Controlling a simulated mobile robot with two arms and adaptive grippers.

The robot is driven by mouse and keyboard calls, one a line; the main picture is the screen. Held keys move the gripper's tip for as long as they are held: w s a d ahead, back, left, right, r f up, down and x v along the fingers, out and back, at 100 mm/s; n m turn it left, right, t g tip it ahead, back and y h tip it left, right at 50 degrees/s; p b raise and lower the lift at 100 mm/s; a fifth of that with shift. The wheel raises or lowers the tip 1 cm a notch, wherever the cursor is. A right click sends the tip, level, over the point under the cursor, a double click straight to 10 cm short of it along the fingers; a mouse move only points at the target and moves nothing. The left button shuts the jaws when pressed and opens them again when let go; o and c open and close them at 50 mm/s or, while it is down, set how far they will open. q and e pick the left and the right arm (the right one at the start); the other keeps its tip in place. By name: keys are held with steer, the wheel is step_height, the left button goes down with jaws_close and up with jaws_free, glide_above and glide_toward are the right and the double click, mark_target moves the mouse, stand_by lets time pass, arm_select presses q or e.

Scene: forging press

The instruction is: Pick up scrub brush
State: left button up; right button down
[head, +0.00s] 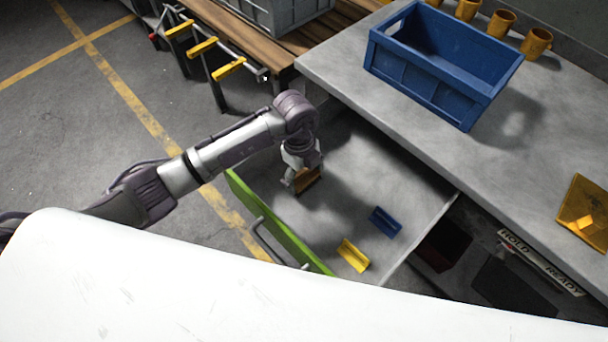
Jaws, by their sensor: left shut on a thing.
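The scrub brush (309,181) is a small block with an orange-brown top and a dark underside. It is at the open drawer (280,222), toward its far left part. My left gripper (297,178) comes down from above and is shut on the brush. The arm hides part of the brush, and I cannot tell whether it touches the drawer floor. My right gripper is not in view.
A yellow block (353,255) and a blue block (385,222) lie in the drawer. The drawer has a green front (275,232) with a handle. A blue crate (440,62) and several orange cups (502,24) stand on the grey worktop (500,150).

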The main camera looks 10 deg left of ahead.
mark_target(305, 170)
arm_select(q)
step_height(305, 170, up, 4)
steer(key=shift+w+f, duration=0.1)
steer(key=s+d+r, duration=0.7)
steer(key=s+d, duration=0.1)
steer(key=shift+s+d, duration=0.15)
steer(key=shift+d, duration=0.1)
